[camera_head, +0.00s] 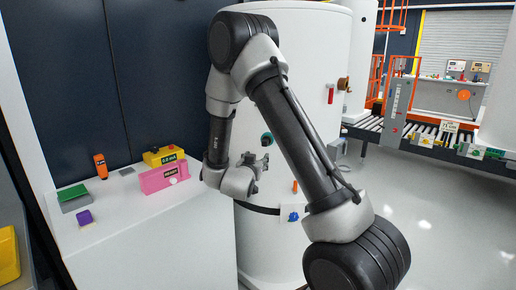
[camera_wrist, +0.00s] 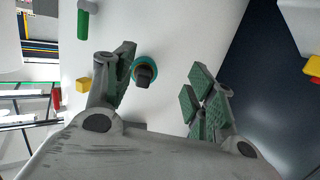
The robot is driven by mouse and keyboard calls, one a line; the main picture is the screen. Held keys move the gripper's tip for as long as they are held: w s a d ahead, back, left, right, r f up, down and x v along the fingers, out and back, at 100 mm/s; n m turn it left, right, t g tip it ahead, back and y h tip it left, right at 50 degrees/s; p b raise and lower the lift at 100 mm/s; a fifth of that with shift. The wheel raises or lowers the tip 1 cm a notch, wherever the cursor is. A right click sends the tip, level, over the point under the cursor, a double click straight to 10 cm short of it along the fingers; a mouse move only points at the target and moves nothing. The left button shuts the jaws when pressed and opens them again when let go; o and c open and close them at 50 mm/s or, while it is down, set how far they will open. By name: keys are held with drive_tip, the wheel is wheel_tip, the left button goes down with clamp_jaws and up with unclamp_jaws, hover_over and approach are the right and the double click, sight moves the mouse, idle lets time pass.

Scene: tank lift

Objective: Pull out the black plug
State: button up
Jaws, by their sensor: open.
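The black plug (camera_wrist: 146,76) sits in a teal ring on the white tank wall. In the head view the teal ring and dark plug (camera_head: 267,139) show on the tank's (camera_head: 305,60) front, just above my gripper (camera_head: 262,163). In the wrist view my gripper (camera_wrist: 162,78) is open and empty. Its two fingers stand on either side of the plug, with the left finger closer to it. The plug lies between the fingers in the picture; I cannot tell how far in front of them it is. No contact shows.
The tank also carries a red handle (camera_head: 330,94), a brass fitting (camera_head: 344,84) and a blue knob (camera_head: 293,216). A white cabinet (camera_head: 150,235) at left bears a pink box (camera_head: 163,178) and a yellow box (camera_head: 155,156). Open floor lies right, before a roller conveyor (camera_head: 440,146).

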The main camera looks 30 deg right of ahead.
sight(264, 145)
drive_tip(key=r, duration=0.1)
drive_tip(key=r+h, duration=0.1)
drive_tip(key=d+r, duration=0.1)
drive_tip(key=shift+s+r+t+h, duration=0.25)
drive_tip(key=shift+s+t+h, duration=0.05)
drive_tip(key=shift+s, duration=0.05)
drive_tip(key=shift+w+d, duration=0.1)
drive_tip(key=shift+x, duration=4.4)
clamp_jaws()
drive_tip(key=shift+v, duration=3)
